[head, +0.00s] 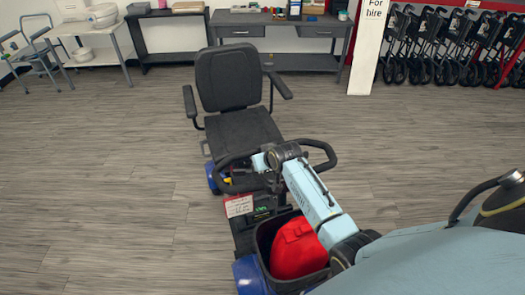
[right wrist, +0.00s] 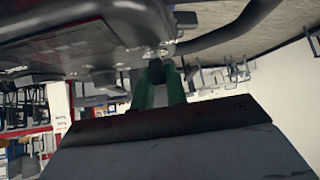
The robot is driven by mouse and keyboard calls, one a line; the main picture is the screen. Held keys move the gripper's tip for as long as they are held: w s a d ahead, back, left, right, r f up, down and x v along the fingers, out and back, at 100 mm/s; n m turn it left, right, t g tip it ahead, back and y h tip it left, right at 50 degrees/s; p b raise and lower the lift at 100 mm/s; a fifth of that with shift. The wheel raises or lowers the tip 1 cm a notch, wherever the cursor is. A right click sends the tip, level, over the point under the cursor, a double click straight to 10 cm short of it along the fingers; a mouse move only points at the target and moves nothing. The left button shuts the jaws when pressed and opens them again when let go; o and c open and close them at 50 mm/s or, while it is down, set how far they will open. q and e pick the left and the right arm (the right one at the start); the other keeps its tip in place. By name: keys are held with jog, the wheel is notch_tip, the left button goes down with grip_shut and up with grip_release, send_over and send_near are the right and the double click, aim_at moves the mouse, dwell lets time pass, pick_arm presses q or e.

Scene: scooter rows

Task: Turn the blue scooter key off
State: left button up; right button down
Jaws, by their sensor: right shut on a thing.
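The blue scooter (head: 245,128) stands in the middle of the head view, its seat facing me and its dark handlebar loop (head: 322,150) nearest my arm. My right arm reaches over the front basket to the tiller, where its wrist hides the key area in the head view. In the right wrist view my right gripper (right wrist: 160,80) has its green fingers shut on a small dark piece at the underside of the dark console (right wrist: 85,40). This piece looks like the key (right wrist: 156,70). Its turn position cannot be made out. My left gripper is not in view.
A red bag (head: 297,250) sits in the front basket (head: 262,240) under my right arm. A desk (head: 275,27) and folded rollators (head: 440,45) stand along the back wall. The floor on the left is clear.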

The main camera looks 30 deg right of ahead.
jog(key=shift+d+n+y, duration=0.25)
jog(key=shift+n+y, duration=0.05)
jog(key=shift+n, duration=0.2)
jog(key=shift+n+y+b, duration=0.3)
jog(key=shift+n+y, duration=0.4)
jog(key=shift+n+y+b, duration=0.95)
jog(key=shift+n+y, duration=0.05)
jog(key=shift+n, duration=0.1)
jog(key=c, duration=1.4)
grip_release()
